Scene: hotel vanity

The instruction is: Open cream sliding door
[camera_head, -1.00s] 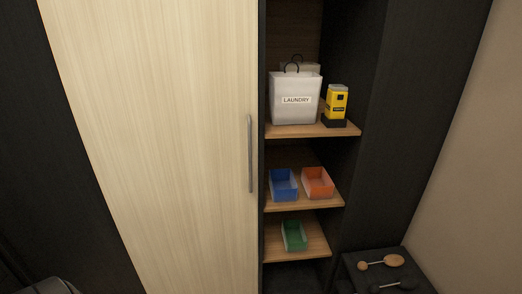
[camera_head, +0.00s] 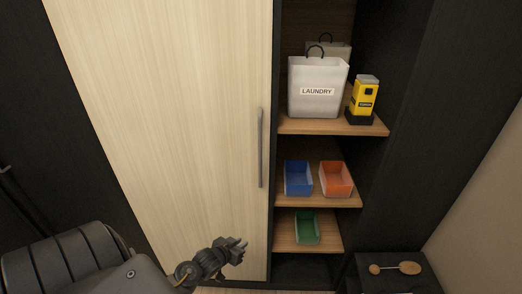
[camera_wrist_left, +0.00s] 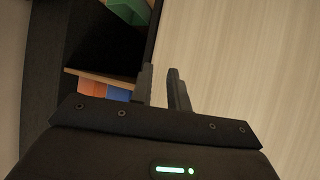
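The cream sliding door (camera_head: 170,110) is a tall pale wood-grain panel that covers the left part of the wardrobe. Its vertical grey bar handle (camera_head: 260,148) is near its right edge. My left gripper (camera_head: 243,243) is in front of the lower right part of the door, below the handle and apart from it. In the left wrist view its two fingers (camera_wrist_left: 162,88) show a small gap between them, with nothing held. The door (camera_wrist_left: 240,70) fills the right of that view, and the handle does not show there. My right gripper is not in view.
Open shelves right of the door hold a white laundry bag (camera_head: 317,88), a yellow item (camera_head: 364,96), a blue bin (camera_head: 298,178), an orange bin (camera_head: 336,179) and a green bin (camera_head: 307,228). A dark low stand (camera_head: 398,260) is at lower right.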

